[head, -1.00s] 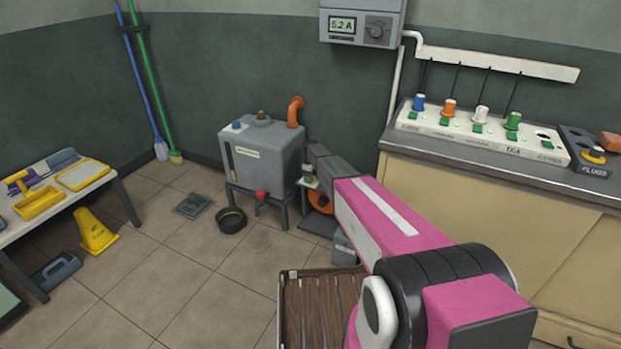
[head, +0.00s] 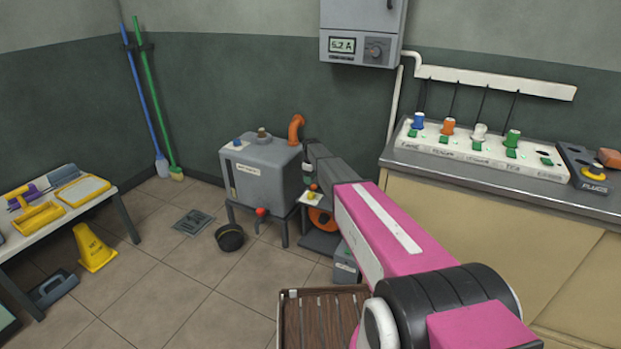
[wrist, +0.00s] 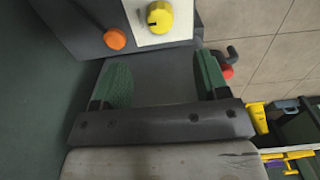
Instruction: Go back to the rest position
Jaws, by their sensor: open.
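My gripper (wrist: 163,80) is open in the wrist view, with two green finger pads apart and nothing held between them. Beyond the fingers is a white panel with a yellow knob (wrist: 159,17), and an orange knob (wrist: 115,39) sits on a dark grey surface to its left. In the head view my pink and grey arm reaches away toward the back wall. The fingers are hidden or too small to tell there. The yellow knob (head: 313,187) shows below the arm's far end, apart from it.
A grey tank (head: 262,165) on a stand has an orange pipe, with a black bowl (head: 230,238) on the floor. A counter (head: 470,205) at right bears a plug strip (head: 480,150). Tiled floor is open between.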

